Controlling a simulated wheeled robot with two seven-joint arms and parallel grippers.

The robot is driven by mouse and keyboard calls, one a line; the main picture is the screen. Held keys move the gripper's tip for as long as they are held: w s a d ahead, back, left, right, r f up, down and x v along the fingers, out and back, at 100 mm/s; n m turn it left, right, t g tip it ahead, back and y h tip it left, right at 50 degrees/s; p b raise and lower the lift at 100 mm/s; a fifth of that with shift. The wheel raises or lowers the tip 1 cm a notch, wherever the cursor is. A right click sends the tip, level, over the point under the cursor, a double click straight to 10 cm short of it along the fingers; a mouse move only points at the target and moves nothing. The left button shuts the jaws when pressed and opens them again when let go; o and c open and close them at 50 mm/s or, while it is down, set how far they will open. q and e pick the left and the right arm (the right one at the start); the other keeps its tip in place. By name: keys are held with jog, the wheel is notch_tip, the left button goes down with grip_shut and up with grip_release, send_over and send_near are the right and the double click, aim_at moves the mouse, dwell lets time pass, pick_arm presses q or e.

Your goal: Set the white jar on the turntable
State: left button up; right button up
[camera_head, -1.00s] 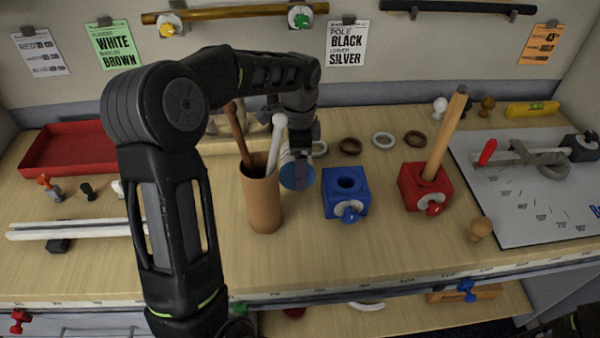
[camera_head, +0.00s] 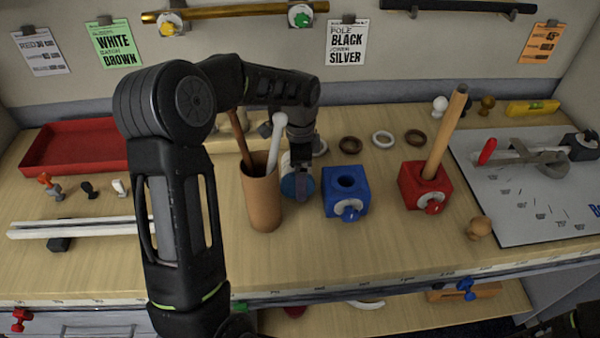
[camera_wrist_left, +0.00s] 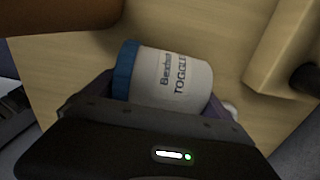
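The white jar (camera_head: 286,161) has a blue end (camera_head: 297,187) and is just right of the brown cup. The left wrist view shows its white labelled side (camera_wrist_left: 178,80), with the blue end at the left. My left gripper (camera_head: 302,180) reaches it from above, with a finger in front of the blue end. In the wrist view the jar lies across between the two fingers, which look closed on it; the contact is partly hidden. I cannot tell whether the jar touches the table. I cannot make out a turntable. My right gripper is out of view.
The brown cup (camera_head: 262,205) with two rods stands close left of the jar. A blue block (camera_head: 345,193) and a red block (camera_head: 424,188) with a wooden pole stand to the right. Several rings lie behind. A red tray (camera_head: 75,148) is far left.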

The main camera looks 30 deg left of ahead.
pick_arm(q)
jog(key=shift+o, duration=0.2)
jog(key=shift+r, duration=0.15)
jog(key=r, duration=1.2)
jog(key=shift+w+a+b, duration=0.15)
jog(key=shift+w+b, duration=0.05)
jog(key=shift+b, duration=0.15)
